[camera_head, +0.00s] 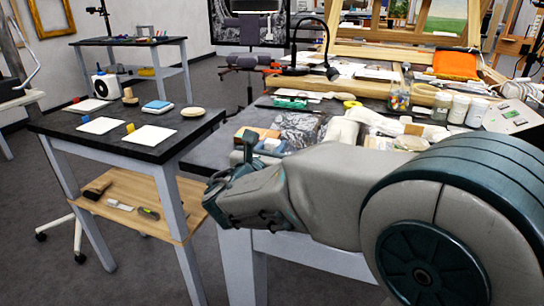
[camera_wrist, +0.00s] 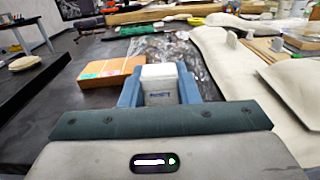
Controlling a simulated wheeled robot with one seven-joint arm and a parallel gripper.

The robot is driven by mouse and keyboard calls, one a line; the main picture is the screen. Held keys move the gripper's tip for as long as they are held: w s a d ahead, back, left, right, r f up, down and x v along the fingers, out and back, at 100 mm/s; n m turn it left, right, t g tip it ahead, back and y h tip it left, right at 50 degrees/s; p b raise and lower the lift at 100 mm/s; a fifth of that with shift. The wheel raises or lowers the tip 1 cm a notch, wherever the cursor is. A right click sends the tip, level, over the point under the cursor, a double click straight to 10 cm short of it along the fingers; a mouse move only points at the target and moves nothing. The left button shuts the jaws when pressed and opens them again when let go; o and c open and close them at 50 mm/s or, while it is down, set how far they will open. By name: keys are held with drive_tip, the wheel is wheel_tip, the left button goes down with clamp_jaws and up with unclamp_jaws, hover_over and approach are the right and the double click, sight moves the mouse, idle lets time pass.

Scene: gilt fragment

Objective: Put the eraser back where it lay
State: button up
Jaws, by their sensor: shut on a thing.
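My gripper (camera_wrist: 160,97) is shut on a white block with dark print, which looks like the eraser (camera_wrist: 158,74). It sits between the two blue fingers in the wrist view, over the dark tabletop (camera_wrist: 92,122). I cannot tell whether it touches the table. In the head view my gripper (camera_head: 252,150) is at the near left corner of the large work table, and the eraser is small and hard to make out there. An orange-brown box (camera_wrist: 110,72) with coloured labels lies just left of the eraser.
Crumpled clear plastic (camera_head: 298,127) lies beyond the gripper, and pale cast pieces (camera_wrist: 240,65) lie to the right. A gap separates the tables.

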drive_tip(key=shift+f, duration=0.65)
drive_tip(key=shift+f, duration=0.2)
drive_tip(key=o, duration=1)
drive_tip(key=shift+c, duration=0.2)
drive_tip(key=shift+r, duration=0.2)
drive_tip(key=shift+s+a, duration=0.2)
drive_tip(key=shift+s, duration=0.15)
drive_tip(key=p+v, duration=0.2)
drive_tip(key=v, duration=0.9)
